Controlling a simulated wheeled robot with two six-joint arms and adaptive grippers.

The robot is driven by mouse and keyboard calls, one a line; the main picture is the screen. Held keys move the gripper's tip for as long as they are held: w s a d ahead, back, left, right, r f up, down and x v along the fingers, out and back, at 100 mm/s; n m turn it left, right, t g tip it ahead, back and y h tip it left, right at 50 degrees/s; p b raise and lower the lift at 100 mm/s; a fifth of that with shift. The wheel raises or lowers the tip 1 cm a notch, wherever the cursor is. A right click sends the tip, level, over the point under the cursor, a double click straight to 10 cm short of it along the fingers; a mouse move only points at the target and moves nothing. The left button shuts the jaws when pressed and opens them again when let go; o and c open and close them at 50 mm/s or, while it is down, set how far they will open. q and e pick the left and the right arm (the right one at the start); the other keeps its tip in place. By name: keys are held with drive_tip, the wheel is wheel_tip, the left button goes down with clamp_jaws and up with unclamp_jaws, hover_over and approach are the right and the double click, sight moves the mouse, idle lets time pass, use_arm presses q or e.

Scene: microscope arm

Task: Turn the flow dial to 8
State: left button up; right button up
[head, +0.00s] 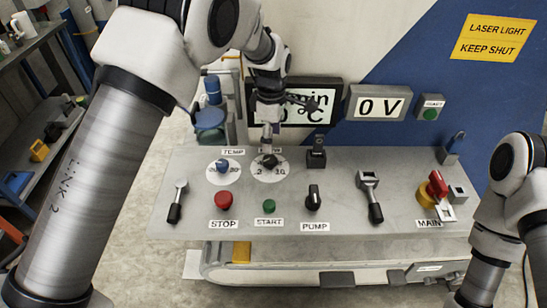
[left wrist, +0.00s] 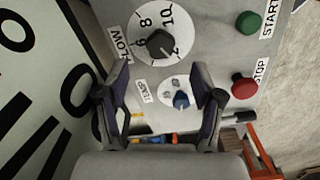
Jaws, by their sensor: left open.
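The flow dial (left wrist: 139,52) is a white disc with numbers around a black knob (left wrist: 160,43); 6, 8, 10 and 2 can be read in the left wrist view. Which number the knob points to is hard to tell. In the head view the flow dial (head: 283,173) lies on the grey panel, partly hidden by my left gripper (head: 268,145), which hangs just above it. In the left wrist view my left gripper (left wrist: 163,82) is open, its fingers spread and empty, with the knob beyond the tips. My right gripper is out of view.
The blue TEMP knob (head: 223,165) sits left of the flow dial. The red STOP button (head: 223,200), green START button (head: 269,205) and black PUMP switch (head: 313,197) are in front. Levers stand at both sides (head: 176,201) (head: 370,196). A display (head: 322,105) stands behind.

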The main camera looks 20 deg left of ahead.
sight(271, 159)
use_arm(q)
wheel_tip(271, 159, down, 7)
drive_tip(key=shift+s+r+p, duration=0.15)
drive_tip(key=shift+r+p, duration=0.05)
drive_tip(key=shift+p, duration=0.7)
drive_tip(key=shift+f, duration=0.5)
drive_tip(key=c, duration=1.1)
